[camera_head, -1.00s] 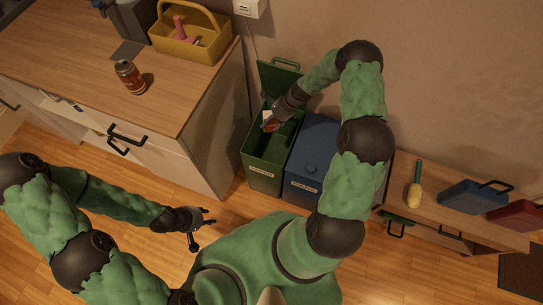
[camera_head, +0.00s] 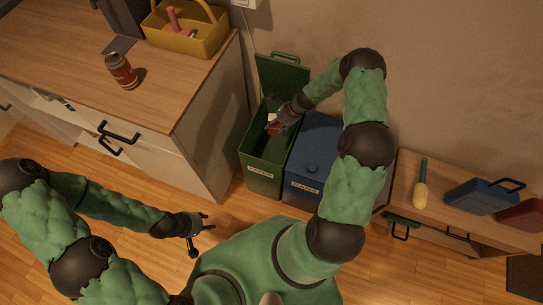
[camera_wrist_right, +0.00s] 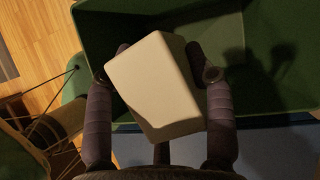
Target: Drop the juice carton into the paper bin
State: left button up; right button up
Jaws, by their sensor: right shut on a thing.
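The juice carton (camera_wrist_right: 155,88) is a pale, blank-sided box in the right wrist view. It shows only as a small white and reddish patch in the head view (camera_head: 273,120). My right gripper (camera_wrist_right: 160,62) is shut on it, a finger on either side, and holds it tilted over the opening of the green paper bin (camera_head: 264,173). The bin stands on the floor with its lid (camera_head: 283,73) raised against the wall. The bin's green inner wall (camera_wrist_right: 125,25) shows behind the carton. My left gripper (camera_head: 203,232) is open and empty above the floor.
A closed blue cans bin (camera_head: 317,152) stands right of the paper bin. A wooden counter (camera_head: 165,105) at left bears a can (camera_head: 121,71) and a yellow basket (camera_head: 188,40). A low cabinet (camera_head: 408,207) is at right.

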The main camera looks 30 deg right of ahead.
jog(key=o, duration=0.9)
jog(key=shift+r, duration=0.1)
jog(key=v, duration=1.1)
jog(key=shift+s+d+r, duration=0.15)
jog(key=shift+r, duration=0.15)
